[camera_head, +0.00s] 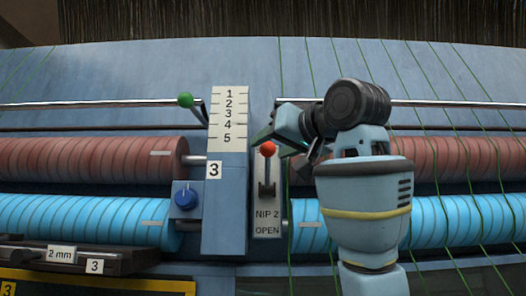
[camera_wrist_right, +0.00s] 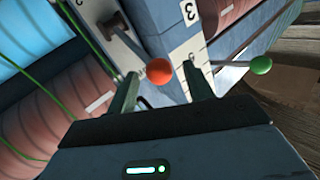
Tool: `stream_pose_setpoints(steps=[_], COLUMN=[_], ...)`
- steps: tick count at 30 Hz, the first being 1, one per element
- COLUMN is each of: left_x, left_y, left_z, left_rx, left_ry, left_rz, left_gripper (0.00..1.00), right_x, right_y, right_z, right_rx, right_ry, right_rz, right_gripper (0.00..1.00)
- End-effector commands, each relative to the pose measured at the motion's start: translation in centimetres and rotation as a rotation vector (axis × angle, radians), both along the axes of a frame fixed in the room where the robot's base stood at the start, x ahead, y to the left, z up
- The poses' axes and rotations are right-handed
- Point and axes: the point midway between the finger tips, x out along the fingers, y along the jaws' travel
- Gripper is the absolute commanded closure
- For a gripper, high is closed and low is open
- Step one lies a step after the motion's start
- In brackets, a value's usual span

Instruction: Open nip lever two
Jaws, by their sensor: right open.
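Nip lever two has a red ball knob (camera_head: 267,149) on a dark stem, standing upright above a grey plate (camera_head: 267,222) marked "NIP 2" and "OPEN". My right gripper (camera_head: 274,143) is at the knob, coming from the upper right. In the right wrist view, its two fingers (camera_wrist_right: 162,86) are open and apart. The red knob (camera_wrist_right: 159,71) shows between the fingertips, with a visible space to the right finger. I cannot tell whether the left finger touches it. The lever's stem and slot plate (camera_wrist_right: 123,38) show beyond. My left gripper is not in view.
A green-knobbed lever (camera_head: 186,100) stands left of the numbered scale (camera_head: 229,118). Red rollers (camera_head: 100,160) and blue rollers (camera_head: 80,222) run across, with green strands on the right. A dark bar (camera_head: 120,262) marked "2 mm" is front left.

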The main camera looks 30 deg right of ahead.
Motion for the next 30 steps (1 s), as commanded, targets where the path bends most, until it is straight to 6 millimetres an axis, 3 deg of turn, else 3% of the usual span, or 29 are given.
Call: stream_pose_setpoints(steps=[3, 9, 20, 30], left_x=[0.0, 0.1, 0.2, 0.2], left_y=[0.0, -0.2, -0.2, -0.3], left_z=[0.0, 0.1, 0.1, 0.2], left_rx=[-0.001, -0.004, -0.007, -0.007], left_ry=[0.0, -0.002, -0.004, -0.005], left_rz=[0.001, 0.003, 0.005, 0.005], left_gripper=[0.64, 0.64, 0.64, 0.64], right_x=[1.9, 3.7, 4.2, 4.2], right_y=[0.1, 0.2, 0.2, 0.2], right_z=[-0.1, 0.0, 0.0, 0.0], right_rx=[-0.001, -0.001, -0.001, -0.001], right_ry=[0.003, 0.001, -0.001, 0.0], right_rz=[0.0, 0.001, 0.001, 0.001], right_gripper=[0.48, 0.48, 0.48, 0.93])
